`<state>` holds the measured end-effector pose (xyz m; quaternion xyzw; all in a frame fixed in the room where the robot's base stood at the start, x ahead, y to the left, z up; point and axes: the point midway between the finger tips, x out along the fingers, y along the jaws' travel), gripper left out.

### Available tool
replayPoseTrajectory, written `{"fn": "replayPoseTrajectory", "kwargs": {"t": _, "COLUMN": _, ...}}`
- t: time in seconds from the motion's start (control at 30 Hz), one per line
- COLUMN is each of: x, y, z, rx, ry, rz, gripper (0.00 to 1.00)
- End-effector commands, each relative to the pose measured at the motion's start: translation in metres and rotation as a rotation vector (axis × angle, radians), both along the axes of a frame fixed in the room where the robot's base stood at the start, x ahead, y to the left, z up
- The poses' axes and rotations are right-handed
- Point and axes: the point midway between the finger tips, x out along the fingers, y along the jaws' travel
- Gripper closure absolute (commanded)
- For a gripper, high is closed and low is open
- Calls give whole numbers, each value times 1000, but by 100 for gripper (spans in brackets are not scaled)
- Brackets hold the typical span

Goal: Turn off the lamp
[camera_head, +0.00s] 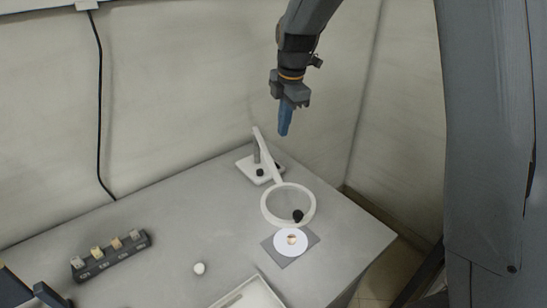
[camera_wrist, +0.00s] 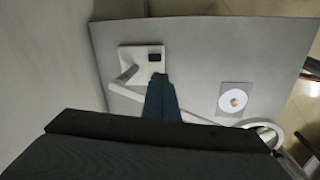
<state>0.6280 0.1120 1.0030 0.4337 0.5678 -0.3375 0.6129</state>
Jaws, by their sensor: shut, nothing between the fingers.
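The lamp is a white magnifier lamp on the grey table, with a flat base (camera_head: 245,168), a slanted arm (camera_head: 267,155) and a ring-shaped head (camera_head: 265,205). A small dark part (camera_head: 260,172) sits on the base, and a black knob (camera_head: 298,216) is at the ring. In the wrist view the base (camera_wrist: 130,56) shows at upper left with a dark rectangular part (camera_wrist: 154,57) on it. My gripper (camera_head: 284,132) has blue fingers, is shut and empty, and hangs in the air above the lamp. In the wrist view its fingertips (camera_wrist: 160,78) appear just below the dark part, covering some of the lamp arm.
A white disc (camera_head: 283,246) with a small tan item lies on a grey square by the ring. Walls stand behind.

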Motion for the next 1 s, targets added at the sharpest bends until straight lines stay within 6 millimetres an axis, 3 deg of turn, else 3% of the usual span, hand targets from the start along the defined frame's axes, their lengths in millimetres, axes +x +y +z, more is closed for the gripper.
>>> {"fn": "replayPoseTrajectory", "kwargs": {"t": 0.2, "x": 18, "y": 13, "z": 3, "rx": -14, "ry": -17, "rz": 170, "gripper": 100}}
{"fn": "replayPoseTrajectory", "kwargs": {"t": 0.63, "x": 18, "y": 13, "z": -1, "rx": -15, "ry": -15, "rz": 179, "gripper": 100}}
{"fn": "replayPoseTrajectory", "kwargs": {"t": 0.77, "x": 19, "y": 15, "z": -16, "rx": -14, "ry": -14, "rz": 179, "gripper": 100}}
{"fn": "replayPoseTrajectory", "kwargs": {"t": 1.0, "x": 25, "y": 19, "z": -60, "rx": -15, "ry": -13, "rz": 178, "gripper": 100}}
